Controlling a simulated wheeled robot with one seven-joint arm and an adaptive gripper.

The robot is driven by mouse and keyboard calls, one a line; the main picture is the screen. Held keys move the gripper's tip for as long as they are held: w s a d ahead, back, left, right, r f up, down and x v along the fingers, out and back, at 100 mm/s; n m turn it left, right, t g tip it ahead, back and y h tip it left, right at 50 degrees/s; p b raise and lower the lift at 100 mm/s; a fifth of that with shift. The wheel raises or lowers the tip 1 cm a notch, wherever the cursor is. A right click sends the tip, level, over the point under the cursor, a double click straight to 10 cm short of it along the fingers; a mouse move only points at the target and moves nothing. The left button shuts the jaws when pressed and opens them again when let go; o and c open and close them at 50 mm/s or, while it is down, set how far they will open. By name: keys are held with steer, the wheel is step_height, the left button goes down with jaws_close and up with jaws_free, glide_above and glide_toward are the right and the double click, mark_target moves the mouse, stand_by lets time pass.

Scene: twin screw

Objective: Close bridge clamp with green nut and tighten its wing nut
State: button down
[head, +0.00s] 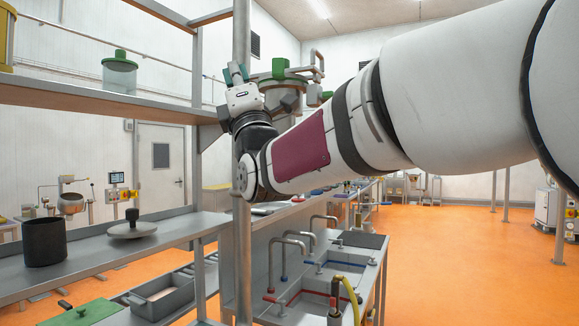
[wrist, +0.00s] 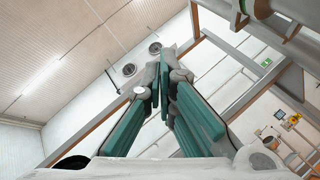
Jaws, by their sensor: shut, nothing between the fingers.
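In the head view a metal vessel (head: 284,101) with a green rim and a green knob-like top (head: 280,67) is partly hidden behind my arm. A bent grey bar (head: 318,62) rises at its right; I cannot tell whether this is the bridge clamp or how it stands. No wing nut can be made out clearly. My gripper (head: 236,73) is raised just left of the vessel, with its teal fingers pointing up. It is shut and empty. In the wrist view my gripper (wrist: 163,75) points toward the ceiling, clear of the vessel.
A steel post (head: 242,230) stands close to my wrist. An upper shelf (head: 100,92) at the left holds a clear jar with a green lid (head: 119,75). Below, a shelf holds a dark pot (head: 44,242) and a round lid (head: 132,229). Sinks with taps (head: 325,222) are below my arm.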

steer(key=s+d+f+m+g+h, duration=0.2)
steer(key=d+f+m+g+h, duration=0.2)
steer(key=d+f+m, duration=0.4)
steer(key=s+d+f+m+g+h, duration=0.25)
steer(key=d+f+m+g, duration=0.3)
steer(key=f, duration=0.45)
steer(key=s+d+f+m+g+h, duration=0.1)
steer(key=s+d+f+m+g, duration=0.2)
steer(key=s+f+m, duration=0.2)
steer(key=s+d+f+m+g+h, duration=0.2)
steer(key=s+d+f+m+g, duration=0.2)
steer(key=s+f, duration=0.7)
steer(key=s+d+f+m+g+h, duration=0.2)
steer(key=s+d+f+m+g, duration=0.1)
steer(key=s+f, duration=0.6)
steer(key=s+d+m, duration=0.1)
steer(key=m, duration=0.1)
steer(key=shift+s+m, duration=0.3)
steer(key=shift+m, duration=0.05)
steer(key=shift+d+r+g, duration=0.1)
steer(key=shift+g, duration=0.15)
